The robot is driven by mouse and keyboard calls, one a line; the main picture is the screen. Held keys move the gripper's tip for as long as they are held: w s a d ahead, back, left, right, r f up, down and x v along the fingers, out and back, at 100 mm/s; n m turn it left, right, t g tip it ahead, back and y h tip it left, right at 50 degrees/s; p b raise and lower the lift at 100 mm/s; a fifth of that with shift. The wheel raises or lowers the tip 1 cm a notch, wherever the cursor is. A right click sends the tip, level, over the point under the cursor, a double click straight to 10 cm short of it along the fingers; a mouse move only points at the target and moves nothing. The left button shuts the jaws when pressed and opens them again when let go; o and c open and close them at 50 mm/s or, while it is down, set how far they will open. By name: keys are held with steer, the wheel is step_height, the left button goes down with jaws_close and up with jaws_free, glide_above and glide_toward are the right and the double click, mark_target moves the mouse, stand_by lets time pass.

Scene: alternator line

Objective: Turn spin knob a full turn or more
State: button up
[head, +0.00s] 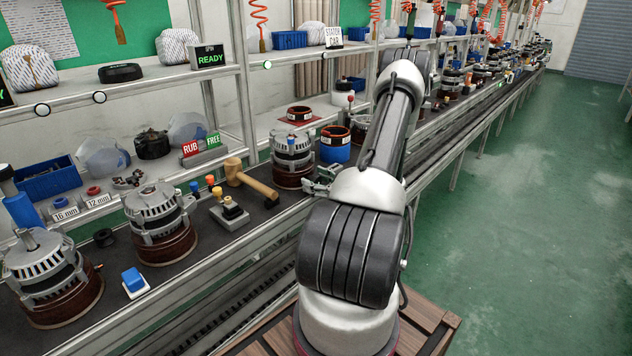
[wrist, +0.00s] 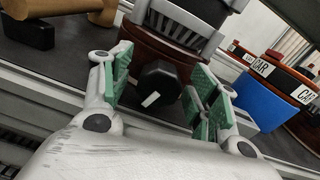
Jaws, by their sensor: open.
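The spin knob (wrist: 162,85) is black and faceted with a white mark, and it faces me at the front of an alternator (wrist: 180,22) in the wrist view. My gripper (wrist: 161,92) is open, with one green-padded finger to the left of the knob and the other to the right. Both pads look apart from the knob. In the head view my gripper (head: 322,182) is beside the base of the same alternator (head: 293,146), and the knob cannot be made out there.
A wooden mallet (head: 250,182) lies left of the alternator. A blue drum with a red-brown top (head: 335,146) stands to its right. Other alternators (head: 158,222) stand along the bench at the left. The green floor (head: 530,210) is clear on the right.

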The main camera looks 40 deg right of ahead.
steer(key=s+d, duration=0.1)
steer(key=s, duration=1.1)
steer(key=shift+d, duration=0.15)
